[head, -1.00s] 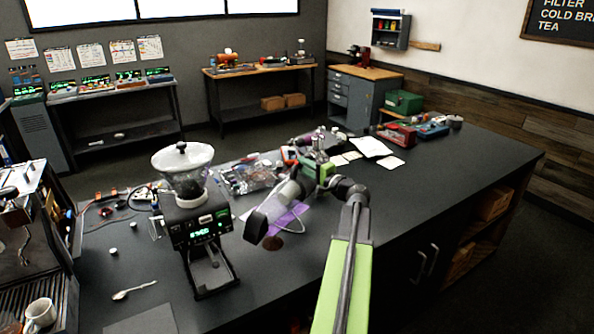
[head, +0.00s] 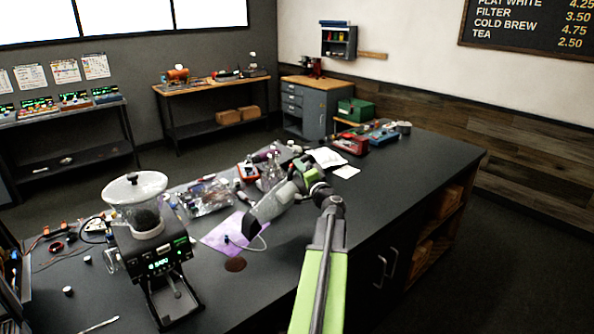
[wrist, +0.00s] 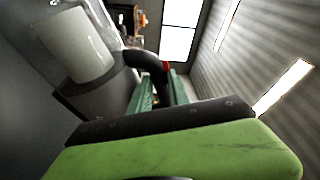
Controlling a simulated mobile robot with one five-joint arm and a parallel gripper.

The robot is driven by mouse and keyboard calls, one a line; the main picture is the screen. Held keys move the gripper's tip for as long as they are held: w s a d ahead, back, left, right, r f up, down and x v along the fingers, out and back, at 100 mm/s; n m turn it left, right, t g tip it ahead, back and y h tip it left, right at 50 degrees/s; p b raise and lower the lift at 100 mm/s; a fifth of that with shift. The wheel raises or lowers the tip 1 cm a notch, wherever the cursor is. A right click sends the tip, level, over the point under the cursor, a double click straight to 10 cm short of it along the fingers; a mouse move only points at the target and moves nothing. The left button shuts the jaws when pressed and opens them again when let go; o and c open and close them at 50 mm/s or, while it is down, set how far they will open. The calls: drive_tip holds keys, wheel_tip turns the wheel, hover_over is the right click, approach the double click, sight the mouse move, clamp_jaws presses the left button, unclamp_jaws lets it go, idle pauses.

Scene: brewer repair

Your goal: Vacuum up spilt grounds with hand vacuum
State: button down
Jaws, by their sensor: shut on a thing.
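My gripper (head: 305,182) is shut on the hand vacuum (head: 272,204), which has a pale body and a dark end. It holds the vacuum over the counter, with the lower end pointing down to the left. The spilt grounds (head: 235,264) are a small dark brown patch on the counter, in front of the purple mat (head: 222,238). The vacuum's lower end is behind and right of the patch in the picture, apart from it. In the wrist view, the vacuum (wrist: 85,45) shows at the upper left beside the green fingers (wrist: 160,95); the grounds are not visible there.
A grinder (head: 148,225) with a clear hopper stands left of the grounds. A clear bag of parts (head: 207,197) and small bottles lie behind the mat. White papers (head: 328,158) and a red toolbox (head: 350,144) are farther back. The counter's right side (head: 415,165) is bare.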

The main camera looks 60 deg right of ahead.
sight(288, 191)
drive_tip(key=shift+w+a+f+b, duration=0.15)
drive_tip(key=shift+a+f+b, duration=0.3)
drive_tip(key=shift+f+b, duration=0.65)
drive_tip(key=shift+w+a+f+b, duration=0.2)
drive_tip(key=shift+a+f+b, duration=0.2)
drive_tip(key=shift+f+b, duration=0.65)
drive_tip(key=shift+w+a+f+b, duration=0.15)
drive_tip(key=shift+a+f+b, duration=0.3)
drive_tip(key=shift+f+b, duration=0.65)
drive_tip(key=shift+w+a+f, duration=0.2)
drive_tip(key=shift+w+a, duration=0.1)
drive_tip(key=shift+a, duration=0.4)
drive_tip(key=shift+w+a+f, duration=0.15)
drive_tip(key=shift+w+a, duration=0.1)
drive_tip(key=shift+a, duration=0.45)
wheel_tip(288, 191, up, 8)
drive_tip(key=p, duration=0.7)
drive_tip(key=shift+r+p, duration=0.1)
drive_tip(key=shift+p, duration=0.25)
drive_tip(key=shift+s, duration=0.15)
idle(0.4)
